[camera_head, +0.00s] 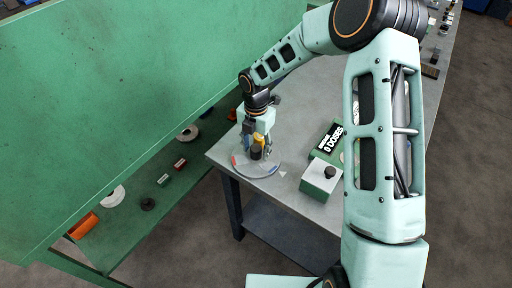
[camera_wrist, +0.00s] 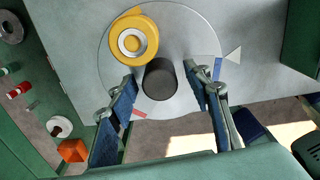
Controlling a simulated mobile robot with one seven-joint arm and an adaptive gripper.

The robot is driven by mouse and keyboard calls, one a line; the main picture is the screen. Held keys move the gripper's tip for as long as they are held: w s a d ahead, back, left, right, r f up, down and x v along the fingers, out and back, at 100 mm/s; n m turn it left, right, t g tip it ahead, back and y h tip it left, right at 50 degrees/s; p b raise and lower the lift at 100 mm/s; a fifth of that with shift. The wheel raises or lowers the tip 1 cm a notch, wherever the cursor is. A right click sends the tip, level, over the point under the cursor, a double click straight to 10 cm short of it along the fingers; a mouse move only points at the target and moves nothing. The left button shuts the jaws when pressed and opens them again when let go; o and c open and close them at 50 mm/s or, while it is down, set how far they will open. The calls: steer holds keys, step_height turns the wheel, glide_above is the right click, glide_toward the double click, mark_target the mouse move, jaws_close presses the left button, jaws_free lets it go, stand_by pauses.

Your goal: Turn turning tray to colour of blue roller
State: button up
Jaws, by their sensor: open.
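The turning tray, a flat grey disc (camera_head: 262,171), lies at the table corner; it also shows in the wrist view (camera_wrist: 186,107). A dark round knob (camera_wrist: 159,80) stands near its middle. A yellow roller (camera_wrist: 133,38) with a pale centre sits on the disc beside the knob. The disc has a blue mark (camera_wrist: 217,68) at its right edge and a red mark (camera_wrist: 139,113) at its lower left edge. My gripper (camera_head: 257,154) is open above the tray, its blue-padded fingers on either side of the knob. I cannot make out a blue roller.
A white triangle (camera_wrist: 233,55) lies on the table just right of the disc, close to the blue mark. A green box with a black knob (camera_head: 322,178) and a display reading "0 DOSES" (camera_head: 330,139) stand to the right. A green shelf with parts (camera_head: 165,180) lies left.

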mark_target(256, 147)
steer(key=shift+c, duration=0.3)
jaws_close()
steer(key=shift+n+p, duration=0.35)
steer(key=shift+n, duration=0.65)
steer(key=shift+o, duration=0.3)
jaws_free()
step_height(256, 147, up, 12)
